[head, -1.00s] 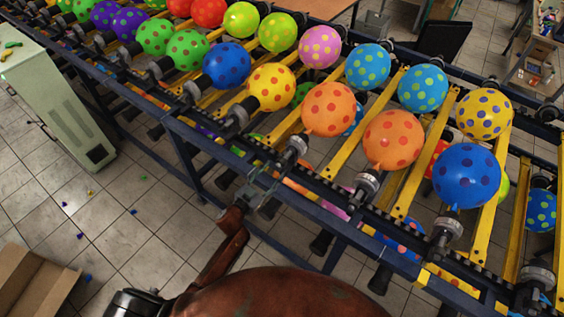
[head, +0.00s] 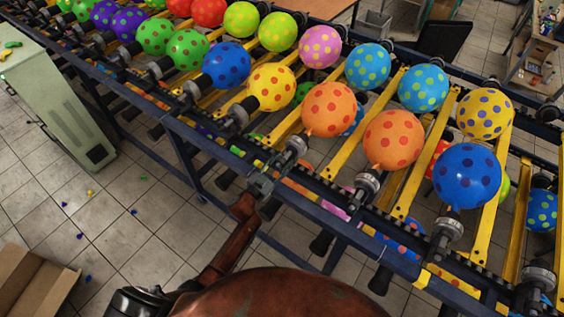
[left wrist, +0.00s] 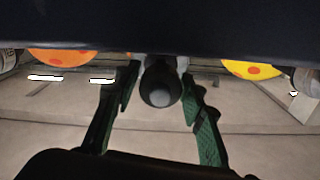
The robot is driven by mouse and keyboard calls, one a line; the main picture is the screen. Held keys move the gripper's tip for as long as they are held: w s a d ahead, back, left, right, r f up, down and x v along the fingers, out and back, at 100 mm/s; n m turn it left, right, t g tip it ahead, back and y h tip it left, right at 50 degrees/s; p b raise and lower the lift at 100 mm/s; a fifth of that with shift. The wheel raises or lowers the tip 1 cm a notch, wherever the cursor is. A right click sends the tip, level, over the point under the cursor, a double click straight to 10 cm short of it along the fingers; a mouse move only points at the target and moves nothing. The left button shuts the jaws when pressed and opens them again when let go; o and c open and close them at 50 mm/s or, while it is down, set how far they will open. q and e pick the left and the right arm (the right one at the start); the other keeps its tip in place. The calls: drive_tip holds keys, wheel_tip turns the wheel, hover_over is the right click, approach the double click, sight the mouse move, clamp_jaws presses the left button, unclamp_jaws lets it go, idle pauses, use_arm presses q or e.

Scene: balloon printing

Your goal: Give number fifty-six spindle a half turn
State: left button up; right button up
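My left gripper (head: 261,184) is at the near side of the dark blue rail of the balloon rack, below the orange and yellow balloons. In the left wrist view its two green fingers (left wrist: 160,92) are apart, one on each side of a dark round spindle end (left wrist: 161,84). The spindle end lies between the fingers; I cannot tell whether either finger touches it. No number can be read, so I cannot tell whether this is spindle fifty-six. An orange balloon (head: 329,108) and a yellow balloon (head: 271,86) sit above on the rack. My right gripper is out of view.
The blue rack rail (head: 330,190) runs diagonally across the view, with more spindles and dotted balloons along it. A pale green cabinet (head: 62,95) stands at left. An open cardboard box (head: 35,285) lies at lower left. Tiled floor between them is mostly clear.

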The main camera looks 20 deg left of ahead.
use_arm(q)
drive_tip(key=c, duration=0.8)
drive_tip(key=shift+m, duration=0.3)
drive_tip(key=m+b, duration=0.2)
drive_tip(key=m, duration=0.4)
drive_tip(key=shift+f, duration=0.15)
drive_tip(key=m+b, duration=0.2)
drive_tip(key=m, duration=0.3)
drive_tip(key=shift+f+m+b, duration=0.1)
drive_tip(key=shift+m+b, duration=0.25)
drive_tip(key=shift+m, duration=0.05)
drive_tip(key=m+b, duration=0.2)
drive_tip(key=m, duration=0.3)
drive_tip(key=shift+d, duration=0.1)
drive_tip(key=shift+m, duration=0.3)
drive_tip(key=o, duration=1.2)
